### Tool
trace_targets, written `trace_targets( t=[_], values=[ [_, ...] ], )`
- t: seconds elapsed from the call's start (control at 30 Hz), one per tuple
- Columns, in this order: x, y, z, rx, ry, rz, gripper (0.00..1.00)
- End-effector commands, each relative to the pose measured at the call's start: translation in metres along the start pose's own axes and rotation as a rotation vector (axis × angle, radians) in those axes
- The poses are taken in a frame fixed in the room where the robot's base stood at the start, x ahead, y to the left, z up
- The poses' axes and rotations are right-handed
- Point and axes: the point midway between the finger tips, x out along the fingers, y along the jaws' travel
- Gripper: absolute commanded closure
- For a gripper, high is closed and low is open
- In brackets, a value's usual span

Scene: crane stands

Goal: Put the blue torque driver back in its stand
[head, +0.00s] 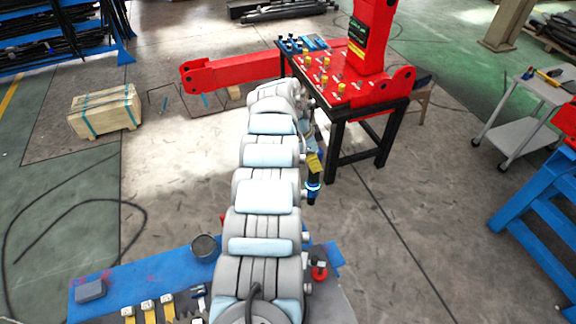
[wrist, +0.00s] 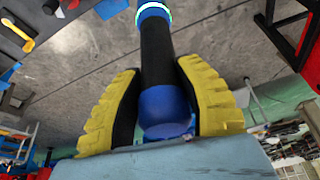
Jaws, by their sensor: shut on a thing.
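The blue torque driver (wrist: 166,108) has a blue butt end, a black grip and a glowing blue-white ring. In the wrist view it lies between the two yellow ridged fingers of my gripper (wrist: 168,100), which is shut on it. In the head view the driver (head: 313,190) hangs below my gripper (head: 314,162), right of my arm, clear of the tables, with its ring low. On the blue bench, a dark round cup (head: 205,247) and a red holder with a black top (head: 319,268) stand either side of my arm. I cannot tell which is the driver's stand.
The blue bench (head: 130,287) is at the bottom, with yellow clamps (head: 148,307) and a grey block (head: 90,291). A red-topped table (head: 345,95) with yellow knobs stands beyond my gripper. A grey cart (head: 535,100) is at right. Open floor lies between.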

Motion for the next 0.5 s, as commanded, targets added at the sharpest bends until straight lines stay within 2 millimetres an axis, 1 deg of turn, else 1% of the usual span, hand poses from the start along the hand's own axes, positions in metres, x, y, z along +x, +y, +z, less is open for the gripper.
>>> trace_targets(
  t=[0.5],
  values=[
    [-0.001, -0.002, 0.012, 0.046, 0.001, 0.013, 1.00]
  ],
)
